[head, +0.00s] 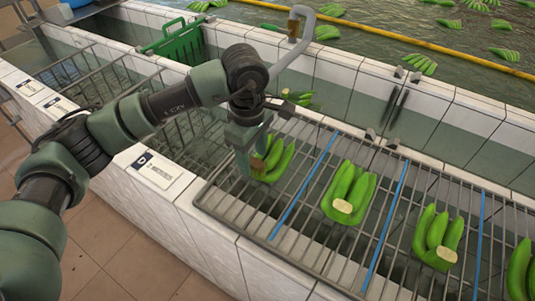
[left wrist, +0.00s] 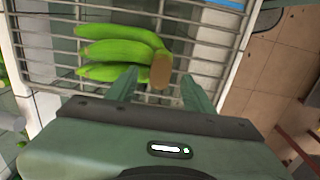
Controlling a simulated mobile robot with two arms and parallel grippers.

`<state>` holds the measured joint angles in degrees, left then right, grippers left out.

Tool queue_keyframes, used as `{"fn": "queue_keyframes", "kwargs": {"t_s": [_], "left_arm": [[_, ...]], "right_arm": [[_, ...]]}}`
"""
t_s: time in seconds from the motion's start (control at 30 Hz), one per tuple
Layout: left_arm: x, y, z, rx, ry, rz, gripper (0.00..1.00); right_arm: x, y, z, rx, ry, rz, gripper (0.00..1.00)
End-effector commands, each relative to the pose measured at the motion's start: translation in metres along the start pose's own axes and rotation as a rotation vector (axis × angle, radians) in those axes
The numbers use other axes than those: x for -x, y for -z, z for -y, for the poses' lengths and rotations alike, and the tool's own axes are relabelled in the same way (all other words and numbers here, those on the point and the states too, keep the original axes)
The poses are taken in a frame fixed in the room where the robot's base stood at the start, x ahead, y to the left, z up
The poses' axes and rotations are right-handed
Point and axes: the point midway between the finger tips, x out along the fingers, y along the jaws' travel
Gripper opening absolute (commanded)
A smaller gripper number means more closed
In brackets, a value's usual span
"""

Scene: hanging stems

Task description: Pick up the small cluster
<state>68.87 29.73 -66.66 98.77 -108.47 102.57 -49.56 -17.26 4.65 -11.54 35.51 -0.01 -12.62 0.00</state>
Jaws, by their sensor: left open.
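A small cluster of green bananas (head: 278,161) lies on the wire rack, close beside my left gripper (head: 252,165). In the left wrist view the cluster (left wrist: 115,48) shows about three fingers pointing left, with its brown cut crown toward the gripper. There my left gripper (left wrist: 160,80) is open, one fingertip on each side of the crown. I cannot tell whether the fingertips touch it. The gripper hides part of the cluster in the head view. My right gripper is not in view.
The wire rack (head: 310,215) has blue dividers (head: 305,185). Other clusters lie in the bays to the right: one in the middle (head: 348,187), one farther right (head: 437,236), one at the edge (head: 519,270). A tiled wall (head: 330,75) borders the water behind. A green crate (head: 178,42) stands at the back.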

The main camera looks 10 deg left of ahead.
Motion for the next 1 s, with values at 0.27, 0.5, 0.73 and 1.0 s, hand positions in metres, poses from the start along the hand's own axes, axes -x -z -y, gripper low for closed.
{"fn": "queue_keyframes", "kwargs": {"t_s": [0.27, 0.5, 0.73, 1.0], "left_arm": [[-0.0084, 0.0001, 0.0002, 0.000, 0.000, 0.000, 0.52], [-0.0080, 0.0000, 0.0001, 0.000, 0.000, 0.000, 0.00], [-0.0061, -0.0001, -0.0010, 0.000, -0.005, 0.001, 0.00], [0.0005, -0.0003, -0.0020, 0.000, -0.007, 0.002, 0.00]], "right_arm": [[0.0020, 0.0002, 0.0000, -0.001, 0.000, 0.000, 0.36], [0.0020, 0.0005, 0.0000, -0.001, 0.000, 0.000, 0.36], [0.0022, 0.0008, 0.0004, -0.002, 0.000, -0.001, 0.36], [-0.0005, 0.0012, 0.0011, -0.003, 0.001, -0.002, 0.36]]}}
